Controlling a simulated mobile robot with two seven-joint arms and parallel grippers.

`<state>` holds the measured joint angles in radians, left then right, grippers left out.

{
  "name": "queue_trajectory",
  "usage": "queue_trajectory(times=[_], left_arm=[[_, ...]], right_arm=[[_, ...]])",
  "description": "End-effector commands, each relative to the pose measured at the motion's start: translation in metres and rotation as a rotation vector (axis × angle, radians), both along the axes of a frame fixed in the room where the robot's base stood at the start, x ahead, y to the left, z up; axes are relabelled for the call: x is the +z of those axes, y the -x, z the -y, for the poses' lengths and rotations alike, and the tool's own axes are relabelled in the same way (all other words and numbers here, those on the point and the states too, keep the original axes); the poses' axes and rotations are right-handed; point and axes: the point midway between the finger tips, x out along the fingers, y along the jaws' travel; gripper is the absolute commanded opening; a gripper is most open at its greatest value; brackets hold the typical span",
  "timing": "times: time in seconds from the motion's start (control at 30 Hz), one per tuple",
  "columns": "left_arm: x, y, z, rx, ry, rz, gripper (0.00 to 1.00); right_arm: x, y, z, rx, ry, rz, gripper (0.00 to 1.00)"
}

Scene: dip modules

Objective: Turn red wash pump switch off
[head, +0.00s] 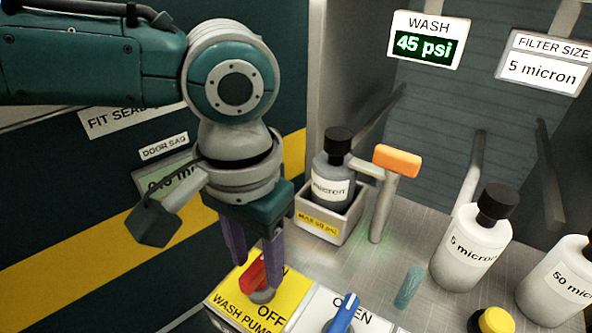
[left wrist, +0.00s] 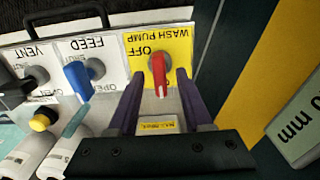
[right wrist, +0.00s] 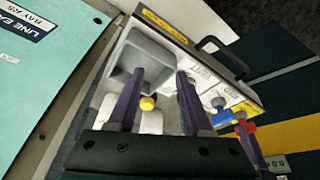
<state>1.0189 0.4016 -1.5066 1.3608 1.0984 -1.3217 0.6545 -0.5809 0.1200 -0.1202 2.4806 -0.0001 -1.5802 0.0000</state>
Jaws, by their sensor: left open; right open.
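The red wash pump switch (head: 253,276) sits on a yellow WASH PUMP plate (head: 291,293). In the head view its handle points up and slightly left, away from the OFF word; the other word is mostly hidden. My left gripper (head: 256,262) points down with its fingers open around the switch. In the left wrist view the red handle (left wrist: 159,76) stands between the two purple fingertips of my left gripper (left wrist: 161,76), with gaps on both sides. My right gripper (right wrist: 159,74) is open in its own wrist view, away from the switch, and out of the head view.
A blue FEED switch (head: 342,313) is beside the yellow plate. A dark bottle (head: 333,165) stands in a grey holder behind, near an orange-handled lever (head: 397,161). White bottles (head: 470,245) and a yellow knob (head: 495,320) are at right. The WASH display (head: 427,46) reads 45 psi.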

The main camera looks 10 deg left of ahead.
Motion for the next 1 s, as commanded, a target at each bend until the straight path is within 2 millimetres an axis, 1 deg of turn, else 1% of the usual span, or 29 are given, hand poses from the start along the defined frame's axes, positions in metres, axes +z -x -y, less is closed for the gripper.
queue_trajectory(times=[0.03, 0.4, 0.47, 0.83, 1.0], left_arm=[[0.0001, 0.0002, 0.0002, 0.0, 0.0, 0.0, 0.47], [0.0002, 0.0001, 0.0001, 0.0, 0.0, 0.0, 0.05], [0.0002, 0.0001, 0.0001, 0.0, 0.0, 0.0, 0.0], [0.0004, 0.0001, 0.0, 0.0, 0.0, 0.0, 0.0], [0.0013, 0.0004, 0.0002, -0.017, 0.001, -0.001, 0.0]], right_arm=[[0.0, 0.0, 0.0, 0.0, 0.0, 0.0, 0.5], [-0.0001, 0.0, 0.0001, 0.0, 0.0, 0.0, 0.5], [-0.0001, 0.0, 0.0001, 0.0, 0.0, -0.001, 0.5], [0.0, 0.0001, 0.0001, 0.0, 0.0, -0.001, 0.5], [0.0031, 0.0, 0.0001, 0.0, 0.0, -0.001, 0.5]])
